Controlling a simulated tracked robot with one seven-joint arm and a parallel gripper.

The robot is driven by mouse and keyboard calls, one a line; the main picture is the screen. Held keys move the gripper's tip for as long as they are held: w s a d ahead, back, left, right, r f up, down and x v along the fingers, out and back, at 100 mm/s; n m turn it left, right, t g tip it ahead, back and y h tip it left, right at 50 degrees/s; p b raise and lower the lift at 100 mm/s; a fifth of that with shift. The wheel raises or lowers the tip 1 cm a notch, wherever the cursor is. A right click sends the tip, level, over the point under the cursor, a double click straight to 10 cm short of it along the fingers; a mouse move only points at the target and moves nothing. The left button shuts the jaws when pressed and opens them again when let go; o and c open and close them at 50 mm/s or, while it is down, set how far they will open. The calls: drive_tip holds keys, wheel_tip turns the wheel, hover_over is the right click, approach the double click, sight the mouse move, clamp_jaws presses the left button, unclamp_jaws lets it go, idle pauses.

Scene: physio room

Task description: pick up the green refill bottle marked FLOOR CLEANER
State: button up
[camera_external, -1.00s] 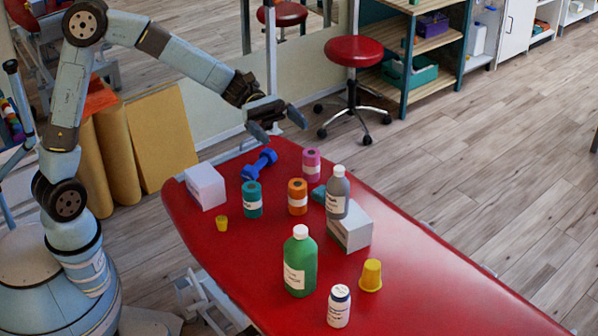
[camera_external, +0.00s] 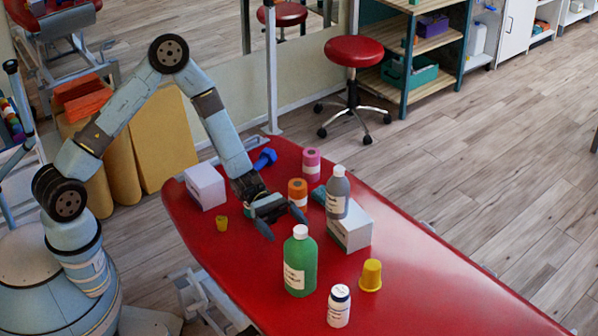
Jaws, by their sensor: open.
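The green bottle (camera_external: 300,264) with a white cap and a pale label stands upright on the red padded table (camera_external: 411,287). The label's words are too small to read. My gripper (camera_external: 285,222) is open and empty, just behind the bottle's cap in the picture. Its two fingers point down toward the bottle and are apart from each other. I cannot tell whether a finger touches the bottle. The teal roll is mostly hidden behind my gripper.
A white bottle (camera_external: 338,306) and a yellow cup (camera_external: 371,275) stand right of the green bottle. A grey bottle (camera_external: 337,193), a white box (camera_external: 351,229) and an orange roll (camera_external: 297,188) stand behind it.

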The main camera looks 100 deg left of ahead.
approach(310, 263)
drive_tip(key=s, duration=0.1)
drive_tip(key=shift+w+x, duration=0.2)
drive_tip(key=shift+x, duration=3.05)
drive_tip(key=shift+a+f, duration=0.15)
drive_tip(key=shift+a, duration=0.05)
drive_tip(key=shift+c, duration=0.4)
drive_tip(key=c, duration=1.3)
drive_tip(key=shift+c, duration=0.5)
